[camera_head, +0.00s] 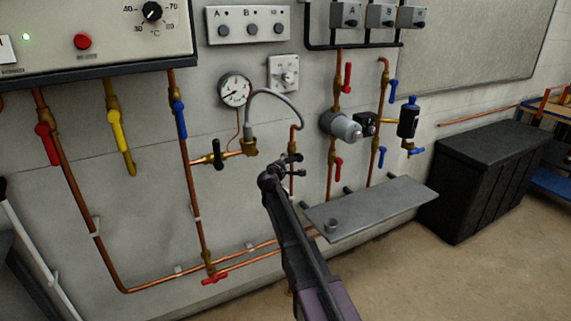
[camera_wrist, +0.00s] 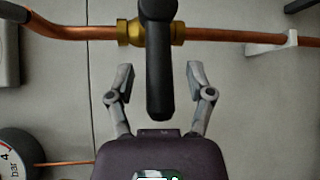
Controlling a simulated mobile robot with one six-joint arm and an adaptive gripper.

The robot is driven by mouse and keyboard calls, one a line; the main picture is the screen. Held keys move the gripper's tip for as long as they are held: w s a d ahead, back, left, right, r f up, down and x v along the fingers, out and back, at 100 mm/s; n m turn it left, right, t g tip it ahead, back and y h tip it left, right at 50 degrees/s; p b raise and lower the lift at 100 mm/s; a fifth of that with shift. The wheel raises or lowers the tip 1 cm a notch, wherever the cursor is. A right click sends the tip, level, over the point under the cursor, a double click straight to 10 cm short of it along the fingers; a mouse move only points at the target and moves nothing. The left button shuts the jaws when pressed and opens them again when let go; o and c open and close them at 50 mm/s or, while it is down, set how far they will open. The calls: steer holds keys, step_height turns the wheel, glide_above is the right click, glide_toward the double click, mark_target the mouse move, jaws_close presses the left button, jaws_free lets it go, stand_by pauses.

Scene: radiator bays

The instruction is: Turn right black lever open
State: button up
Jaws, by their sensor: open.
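The right black lever (camera_wrist: 160,75) fills the middle of the wrist view, mounted on a brass valve (camera_wrist: 130,32) on a copper pipe. It lies square across the pipe. My gripper (camera_wrist: 160,75) is open, with one finger on each side of the lever and a visible gap on both sides. In the head view my gripper (camera_head: 297,165) is at the wall, at the copper pipe right of the gauge; there the arm and fingers mostly hide the lever. Another black lever (camera_head: 217,152) stands upright on the brass valve to the left.
A pressure gauge (camera_head: 235,90) and a grey hose (camera_head: 277,94) are close above left. A grey shelf (camera_head: 385,205) juts out at right, near my arm. Red, yellow (camera_head: 118,130) and blue levers sit on neighbouring pipes. A black bin (camera_head: 480,180) stands farther right.

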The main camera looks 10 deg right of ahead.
steer(key=shift+w+d, duration=0.2)
steer(key=shift+w, duration=0.2)
jaws_close()
steer(key=shift+a, duration=0.3)
steer(key=shift+d, duration=0.15)
steer(key=shift+f, duration=0.1)
